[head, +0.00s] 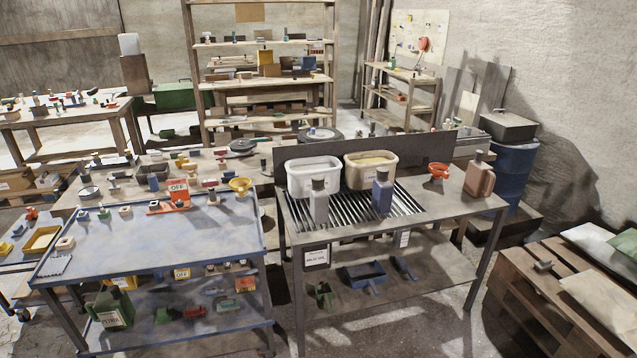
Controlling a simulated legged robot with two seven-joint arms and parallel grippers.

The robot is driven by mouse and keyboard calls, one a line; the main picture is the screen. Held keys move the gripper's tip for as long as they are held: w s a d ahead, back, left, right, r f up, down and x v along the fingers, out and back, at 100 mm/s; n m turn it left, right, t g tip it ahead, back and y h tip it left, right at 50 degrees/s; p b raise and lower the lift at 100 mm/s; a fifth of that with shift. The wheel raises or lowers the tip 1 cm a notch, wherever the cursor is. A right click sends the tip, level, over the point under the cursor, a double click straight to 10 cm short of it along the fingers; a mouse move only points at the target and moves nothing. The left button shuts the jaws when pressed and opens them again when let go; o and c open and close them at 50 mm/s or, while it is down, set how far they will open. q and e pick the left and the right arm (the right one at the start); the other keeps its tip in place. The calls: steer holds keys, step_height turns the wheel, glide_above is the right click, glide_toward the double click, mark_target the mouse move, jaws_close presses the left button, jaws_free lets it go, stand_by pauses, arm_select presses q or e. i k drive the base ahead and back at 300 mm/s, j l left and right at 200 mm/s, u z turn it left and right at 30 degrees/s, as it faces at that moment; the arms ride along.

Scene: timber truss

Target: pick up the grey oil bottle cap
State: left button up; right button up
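A pale grey bottle (319,207) stands upright on the slatted grate of the metal bench, at its left side. A darker grey cap (318,184) sits on top of it. A blue-grey bottle (382,195) with a dark cap (382,174) stands to its right on the same grate. A pinkish-brown bottle (480,178) with a dark cap (480,155) stands at the bench's right end. Neither of my grippers shows in the head view.
Two tubs, one white (313,176) and one beige (371,170), stand behind the bottles. An orange-red funnel (439,172) is on the right. A blue cart (150,240) stands left of the bench. A wooden pallet (560,295) is at the right, with a small grey piece (543,265).

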mark_target(316, 179)
steer(key=i+l+u, duration=0.25)
steer(key=i+l, duration=0.55)
steer(key=i, duration=0.15)
